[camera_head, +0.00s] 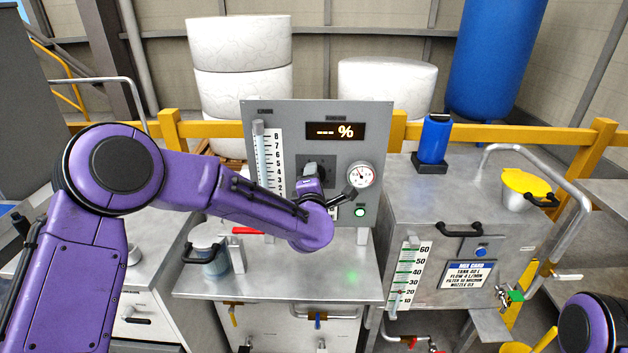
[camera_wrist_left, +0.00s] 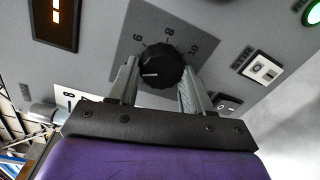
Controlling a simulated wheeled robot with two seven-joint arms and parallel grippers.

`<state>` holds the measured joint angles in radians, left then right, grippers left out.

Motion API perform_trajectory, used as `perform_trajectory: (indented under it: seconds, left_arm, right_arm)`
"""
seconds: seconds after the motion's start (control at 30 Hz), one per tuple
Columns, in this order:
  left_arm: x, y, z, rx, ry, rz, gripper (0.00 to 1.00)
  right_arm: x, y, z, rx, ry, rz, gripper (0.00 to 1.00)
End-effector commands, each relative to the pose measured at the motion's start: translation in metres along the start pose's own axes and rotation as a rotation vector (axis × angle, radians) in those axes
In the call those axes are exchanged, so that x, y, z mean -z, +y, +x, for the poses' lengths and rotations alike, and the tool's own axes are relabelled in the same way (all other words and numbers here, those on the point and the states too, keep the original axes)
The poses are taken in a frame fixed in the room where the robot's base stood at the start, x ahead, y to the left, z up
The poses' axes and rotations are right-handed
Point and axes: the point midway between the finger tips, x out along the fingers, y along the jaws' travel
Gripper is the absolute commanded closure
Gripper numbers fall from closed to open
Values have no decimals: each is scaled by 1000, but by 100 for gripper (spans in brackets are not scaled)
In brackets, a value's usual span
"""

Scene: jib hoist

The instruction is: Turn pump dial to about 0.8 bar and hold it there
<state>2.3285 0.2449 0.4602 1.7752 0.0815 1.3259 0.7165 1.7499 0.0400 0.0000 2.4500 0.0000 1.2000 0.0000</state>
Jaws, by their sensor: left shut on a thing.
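The pump dial is a black ribbed knob (camera_wrist_left: 162,66) on a grey panel plate, with 6, 8 and 10 readable beside it. Its white mark points left in the left wrist view. My left gripper (camera_wrist_left: 158,80) has one finger on each side of the knob and is shut on it. In the head view my left gripper (camera_head: 314,180) is at the panel and partly hides the dial (camera_head: 318,166). The round pressure gauge (camera_head: 361,175) is right of it; its needle is too small to read surely. My right gripper is out of view.
A steel tank (camera_head: 410,200) stands to the right. A lidded jar (camera_head: 208,250) sits on the bench below my left arm.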

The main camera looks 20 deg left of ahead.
Motion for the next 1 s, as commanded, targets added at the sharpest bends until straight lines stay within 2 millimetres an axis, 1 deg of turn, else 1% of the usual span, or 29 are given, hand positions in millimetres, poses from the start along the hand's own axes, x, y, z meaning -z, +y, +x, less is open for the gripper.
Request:
perform_trajectory:
  seconds: [0.03, 0.07, 0.1, 0.37, 0.43, 0.47, 0.57, 0.7, 0.8, 0.9, 1.0]
  left_arm:
    - [-1, 0, 0, 0, -2, 0, 41]
    - [-1, 0, 0, 0, -2, 0, 31]
    - [-1, 0, 0, 0, -2, 0, 25]
    - [0, 0, -1, 0, -1, -1, 25]
    - [0, -1, -5, 0, -1, -1, 25]
    - [0, -2, -9, 0, -2, -1, 25]
    - [0, -3, -29, 0, -4, -1, 25]
    - [0, -4, -64, 0, -4, 0, 25]
    - [0, -3, -85, -1, -4, -1, 25]
    - [0, -2, -99, 0, -2, 0, 25]
    - [-1, -1, -105, 0, -2, 0, 25]
  right_arm:
    - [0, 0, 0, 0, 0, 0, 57]
    - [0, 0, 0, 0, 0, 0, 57]
    - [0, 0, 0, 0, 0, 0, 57]
    - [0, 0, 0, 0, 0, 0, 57]
    - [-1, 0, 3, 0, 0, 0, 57]
    - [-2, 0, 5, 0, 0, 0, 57]
    - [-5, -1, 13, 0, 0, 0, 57]
    - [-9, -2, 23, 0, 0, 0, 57]
    - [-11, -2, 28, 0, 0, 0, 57]
    - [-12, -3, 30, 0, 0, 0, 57]
    - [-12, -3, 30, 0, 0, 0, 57]
